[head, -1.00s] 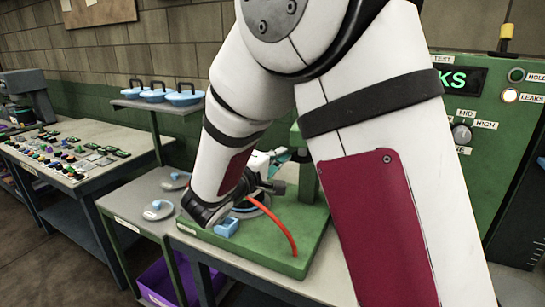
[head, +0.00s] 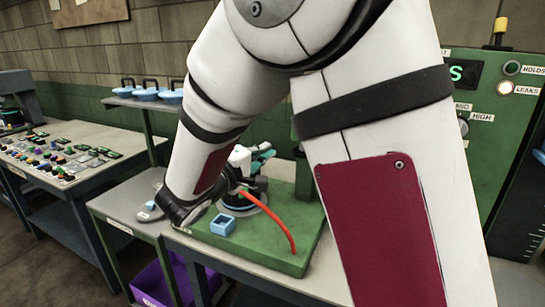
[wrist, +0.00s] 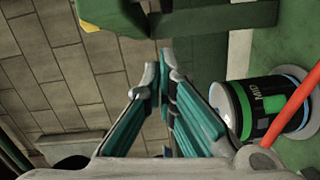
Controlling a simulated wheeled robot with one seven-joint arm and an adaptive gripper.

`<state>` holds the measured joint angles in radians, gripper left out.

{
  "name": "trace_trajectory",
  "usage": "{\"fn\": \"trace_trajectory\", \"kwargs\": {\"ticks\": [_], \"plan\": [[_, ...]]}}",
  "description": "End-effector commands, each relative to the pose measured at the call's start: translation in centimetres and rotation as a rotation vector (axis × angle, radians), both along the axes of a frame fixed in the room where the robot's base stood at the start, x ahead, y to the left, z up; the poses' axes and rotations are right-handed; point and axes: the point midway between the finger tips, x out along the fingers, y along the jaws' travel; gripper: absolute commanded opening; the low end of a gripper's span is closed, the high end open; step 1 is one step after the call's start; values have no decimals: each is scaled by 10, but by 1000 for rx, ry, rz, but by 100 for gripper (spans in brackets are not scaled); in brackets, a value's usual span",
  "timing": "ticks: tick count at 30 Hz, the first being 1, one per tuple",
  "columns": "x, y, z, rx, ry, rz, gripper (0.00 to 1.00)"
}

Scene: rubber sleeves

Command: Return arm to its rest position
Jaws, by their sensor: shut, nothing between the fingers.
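My arm (head: 385,190) fills the middle of the head view and hides part of the bench. My gripper (head: 262,152) shows there only in part, as teal fingers beyond the forearm, above the green board (head: 285,225). In the wrist view my gripper (wrist: 160,75) has its teal fingertips together with nothing between them. A dark cylinder with green and blue bands (wrist: 270,108), labelled MID, stands to the right of the fingers in that view, apart from them.
A red hose (head: 272,218) curves over the board near a small blue hollow block (head: 222,225). A green test panel (head: 495,150) rises at right, its LEAKS lamp lit. Blue lidded pieces (head: 145,92) sit on a shelf. A parts table (head: 75,150) stands at left.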

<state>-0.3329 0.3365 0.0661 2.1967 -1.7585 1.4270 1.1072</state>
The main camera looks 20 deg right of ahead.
Motion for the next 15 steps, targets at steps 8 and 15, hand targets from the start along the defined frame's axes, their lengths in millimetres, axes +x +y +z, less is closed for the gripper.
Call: {"fn": "trace_trajectory", "kwargs": {"ticks": [8,15], "plan": [[-49,38,2,0,1,8,0],[-71,54,3,0,2,6,0]]}}
